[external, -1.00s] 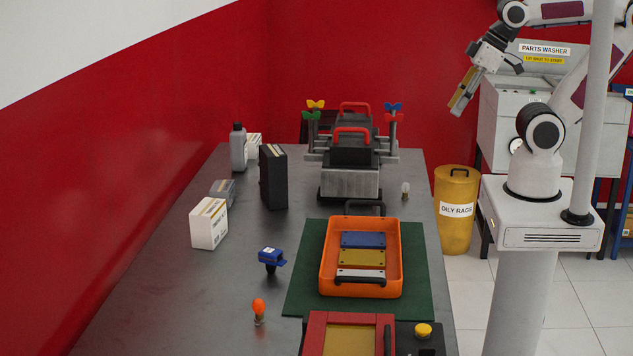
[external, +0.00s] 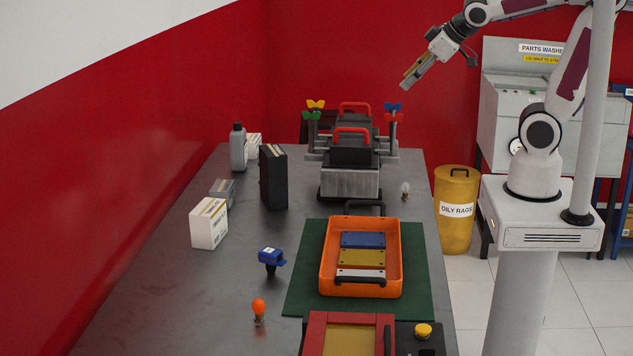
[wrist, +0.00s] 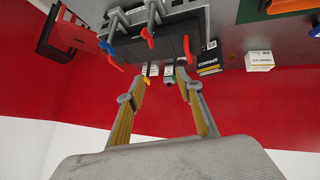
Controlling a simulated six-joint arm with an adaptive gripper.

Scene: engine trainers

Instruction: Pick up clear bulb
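The clear bulb (external: 405,190) is small and pale and stands upright near the table's right edge, just right of the grey and black engine block (external: 350,183). My gripper (external: 404,85) is high above the far end of the table, well above and behind the bulb, pointing down and to the left. In the wrist view my gripper (wrist: 157,84) shows two yellow-padded fingers spread apart with nothing between them. I cannot make out the clear bulb in the wrist view.
Clamps with coloured wing handles (external: 393,112) stand near the engine block. An orange tray (external: 327,275) on a green mat (external: 300,290) is in front of the bulb. An orange bulb (external: 259,310) and a blue part (external: 271,258) are left. A yellow bin (external: 456,240) stands beside the table.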

